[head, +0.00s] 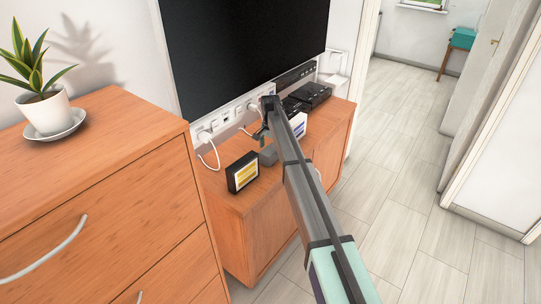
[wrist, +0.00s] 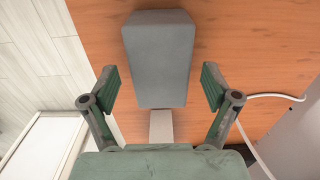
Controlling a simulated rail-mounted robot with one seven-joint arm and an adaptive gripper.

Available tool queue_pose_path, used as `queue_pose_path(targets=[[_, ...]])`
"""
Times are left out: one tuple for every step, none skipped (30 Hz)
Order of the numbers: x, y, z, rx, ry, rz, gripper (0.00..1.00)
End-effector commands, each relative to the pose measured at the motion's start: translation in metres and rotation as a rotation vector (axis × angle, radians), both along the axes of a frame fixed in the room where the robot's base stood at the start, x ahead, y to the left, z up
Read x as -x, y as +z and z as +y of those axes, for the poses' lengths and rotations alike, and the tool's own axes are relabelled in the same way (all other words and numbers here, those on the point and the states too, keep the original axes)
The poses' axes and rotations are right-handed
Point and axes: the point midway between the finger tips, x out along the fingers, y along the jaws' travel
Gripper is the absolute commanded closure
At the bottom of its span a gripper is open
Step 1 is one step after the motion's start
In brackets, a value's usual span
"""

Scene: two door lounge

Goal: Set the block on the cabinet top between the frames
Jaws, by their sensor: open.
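The grey block (head: 268,155) shows on the low wooden cabinet (head: 232,198), between a black frame with a yellow picture (head: 243,172) and a white-and-blue frame (head: 299,125) partly hidden by my arm. In the wrist view the block (wrist: 158,58) appears over the orange wood top (wrist: 225,50), beyond my fingertips. My gripper (wrist: 160,88) is open, its two fingers apart on either side of the block's lower end, with gaps to both. In the head view my gripper (head: 262,132) is small and dark, just above the block. A paler grey piece (wrist: 161,125) shows below the block; I cannot tell what it is.
A black television (head: 245,45) stands behind the cabinet, with a power strip, white cables and black boxes (head: 310,94) at the back. A taller drawer unit (head: 100,190) with a potted plant (head: 45,110) stands at left. Pale floor (head: 400,130) is open at right.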

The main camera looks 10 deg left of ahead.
Motion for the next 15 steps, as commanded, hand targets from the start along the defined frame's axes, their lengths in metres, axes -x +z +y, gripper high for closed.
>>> queue_pose_path(targets=[[-0.001,0.009,0.000,-0.001,0.000,-0.003,0.13],[-0.001,0.015,0.000,-0.002,0.000,-0.003,0.13],[-0.001,0.023,0.000,-0.001,0.000,-0.003,0.13],[-0.001,0.029,0.000,-0.001,0.000,-0.003,0.13],[-0.001,0.035,0.000,-0.001,0.000,-0.003,0.13],[-0.001,0.043,0.000,-0.001,0.000,-0.003,0.13],[-0.001,0.048,0.000,-0.001,0.000,-0.002,0.13],[-0.001,0.053,0.000,0.000,0.000,-0.001,0.13],[-0.001,0.059,0.000,-0.001,0.000,-0.002,0.13],[-0.001,0.064,0.000,-0.001,0.000,-0.003,0.13],[-0.001,0.068,0.000,-0.001,0.000,-0.002,0.13],[-0.001,0.072,0.000,0.000,0.000,-0.001,0.13],[0.000,0.075,0.000,0.000,0.000,0.000,0.13],[0.000,0.078,0.000,0.000,0.000,0.000,0.13],[0.000,0.080,0.000,0.000,0.000,0.000,0.13]])
